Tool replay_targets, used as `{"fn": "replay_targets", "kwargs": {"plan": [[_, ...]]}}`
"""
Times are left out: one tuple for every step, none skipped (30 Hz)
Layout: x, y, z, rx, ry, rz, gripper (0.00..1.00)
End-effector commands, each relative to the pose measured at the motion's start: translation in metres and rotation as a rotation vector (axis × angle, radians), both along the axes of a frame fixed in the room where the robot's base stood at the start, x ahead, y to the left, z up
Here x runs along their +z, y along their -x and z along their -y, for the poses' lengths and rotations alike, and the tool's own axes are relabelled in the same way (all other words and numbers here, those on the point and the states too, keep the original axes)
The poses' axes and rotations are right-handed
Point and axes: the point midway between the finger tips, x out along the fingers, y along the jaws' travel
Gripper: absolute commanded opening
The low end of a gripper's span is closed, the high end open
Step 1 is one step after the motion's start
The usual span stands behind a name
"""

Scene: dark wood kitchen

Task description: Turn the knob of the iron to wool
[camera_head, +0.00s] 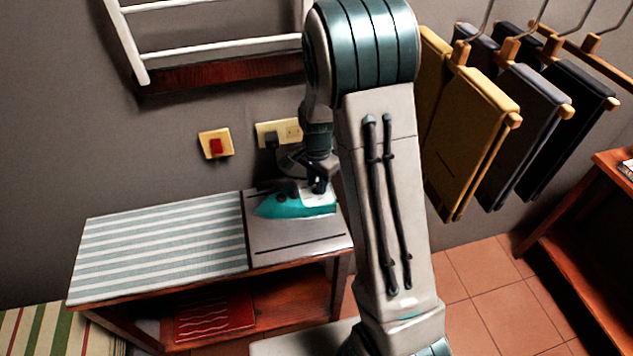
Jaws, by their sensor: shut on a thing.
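The iron (296,206) is teal with a whitish upper part and stands on the grey right end of the ironing table, its tip to the left. A small dark round part, possibly the knob (281,197), shows on its left half; its marks are too small to read. My gripper (318,187) reaches down onto the top of the iron, right of that dark part, and is shut on part of the iron. The fingers and my arm hide the exact contact, so I cannot tell whether it is the knob or the handle.
The ironing table (165,245) has a bare striped top. A red switch (215,146) and a socket (266,134) with a black plug are on the wall behind. A white rack (215,45) hangs above. Folded clothes (470,125) hang at right, beside a wooden shelf (590,250).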

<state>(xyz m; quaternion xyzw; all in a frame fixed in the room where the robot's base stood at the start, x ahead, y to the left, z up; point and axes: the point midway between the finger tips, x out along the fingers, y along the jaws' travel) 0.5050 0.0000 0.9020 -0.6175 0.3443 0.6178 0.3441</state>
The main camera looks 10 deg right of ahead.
Motion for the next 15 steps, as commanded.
{"fn": "replay_targets", "kwargs": {"plan": [[0.0005, -0.0006, -0.0006, -0.009, 0.000, 0.002, 0.02], [0.0005, -0.0006, -0.0005, -0.014, 0.000, 0.002, 0.02], [0.0005, -0.0005, -0.0005, -0.019, 0.000, 0.002, 0.02], [0.0006, -0.0006, -0.0004, -0.022, 0.000, 0.002, 0.02], [0.0006, -0.0006, -0.0002, -0.025, 0.000, 0.002, 0.02], [0.0006, -0.0006, -0.0002, -0.028, 0.000, 0.002, 0.02], [0.0007, -0.0006, -0.0001, -0.029, 0.000, 0.002, 0.02], [0.0007, -0.0006, -0.0001, -0.030, 0.000, 0.002, 0.02], [0.0007, -0.0005, -0.0001, -0.031, 0.000, 0.002, 0.02], [0.0007, -0.0005, -0.0001, -0.031, 0.000, 0.002, 0.02], [0.0007, -0.0005, -0.0001, -0.031, 0.000, 0.002, 0.02], [0.0007, -0.0006, 0.0000, -0.031, 0.000, 0.002, 0.02], [0.0007, -0.0006, 0.0000, -0.031, 0.000, 0.002, 0.02], [0.0008, -0.0006, 0.0000, -0.031, 0.000, 0.002, 0.02], [0.0008, -0.0006, 0.0000, -0.031, 0.000, 0.002, 0.02]]}}
